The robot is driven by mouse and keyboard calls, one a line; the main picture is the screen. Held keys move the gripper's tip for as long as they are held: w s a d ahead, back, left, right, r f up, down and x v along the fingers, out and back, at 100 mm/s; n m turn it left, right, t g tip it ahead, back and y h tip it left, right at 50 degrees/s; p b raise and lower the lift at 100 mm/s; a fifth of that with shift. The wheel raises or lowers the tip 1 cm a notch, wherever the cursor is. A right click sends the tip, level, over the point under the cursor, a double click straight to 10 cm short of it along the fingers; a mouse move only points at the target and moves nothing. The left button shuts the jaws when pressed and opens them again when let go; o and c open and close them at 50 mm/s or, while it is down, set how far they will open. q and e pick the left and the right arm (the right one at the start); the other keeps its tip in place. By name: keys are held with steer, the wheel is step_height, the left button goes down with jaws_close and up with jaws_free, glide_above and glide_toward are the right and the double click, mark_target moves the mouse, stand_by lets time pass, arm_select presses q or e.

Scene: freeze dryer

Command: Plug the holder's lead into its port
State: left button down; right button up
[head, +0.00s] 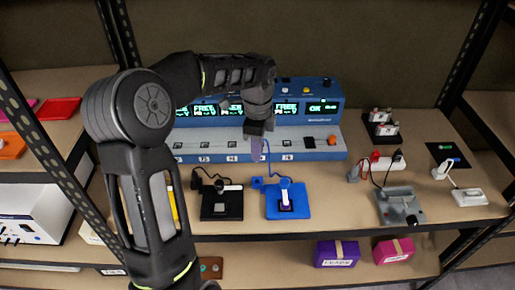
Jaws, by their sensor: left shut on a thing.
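My left arm reaches in from the left, and its gripper (258,135) points down in front of the console. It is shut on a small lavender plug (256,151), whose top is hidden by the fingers. A blue lead runs beside the plug down to the blue holder (300,209), which stands on the bench with a white and purple piece upright in it. The blue and grey console (318,143) has a row of numbered ports along its front ledge. The plug hangs in front of this ledge; I cannot tell whether it touches a port. The right gripper is not in view.
A black holder (222,212) with a dark lead stands left of the blue one. A grey metal unit (398,204), a power strip (384,164) and a black stand (381,130) are to the right. Purple (337,254) and pink (393,250) boxes sit on the lower shelf.

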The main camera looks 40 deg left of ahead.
arm_select(q)
steer(key=shift+r, duration=0.45)
steer(key=w+a+p, duration=0.3)
steer(key=w+p, duration=0.1)
steer(key=w, duration=0.1)
steer(key=shift+w+a+p, duration=0.3)
steer(key=shift+p, duration=0.05)
